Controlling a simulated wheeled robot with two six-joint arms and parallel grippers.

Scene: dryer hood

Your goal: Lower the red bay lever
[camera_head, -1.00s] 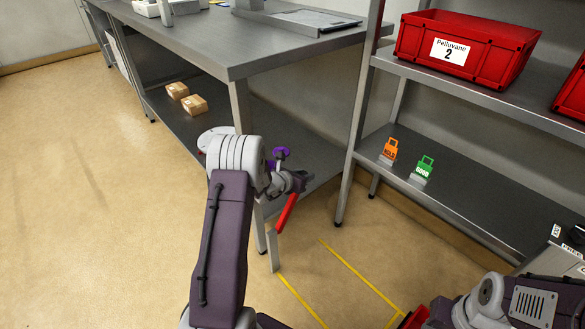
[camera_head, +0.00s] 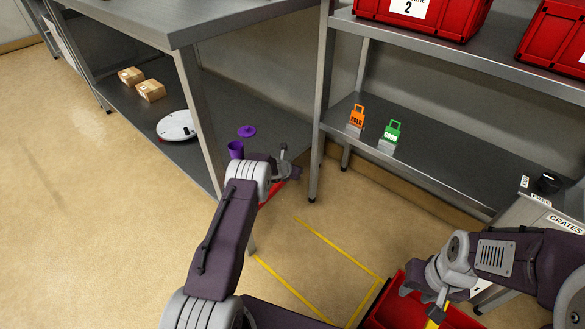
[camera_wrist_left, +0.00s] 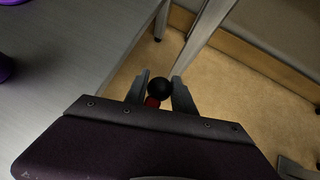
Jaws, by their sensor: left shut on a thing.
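The red lever (camera_head: 270,194) shows in the head view as a short red strip beneath my left gripper, partly hidden by my arm. In the left wrist view its black knob (camera_wrist_left: 160,88), with red just below it, sits between the two fingers. My left gripper (camera_head: 284,166) is shut on the lever near the knob; it also shows in the left wrist view (camera_wrist_left: 160,92). My right gripper (camera_head: 436,306) points down over a red crate, with something yellow at its tip. I cannot tell whether its fingers are open.
The red crate (camera_head: 397,306) stands on the floor near yellow floor lines (camera_head: 337,254). A shelf rack holds an orange HOLD tag (camera_head: 357,116) and a green GOOD tag (camera_head: 391,132).

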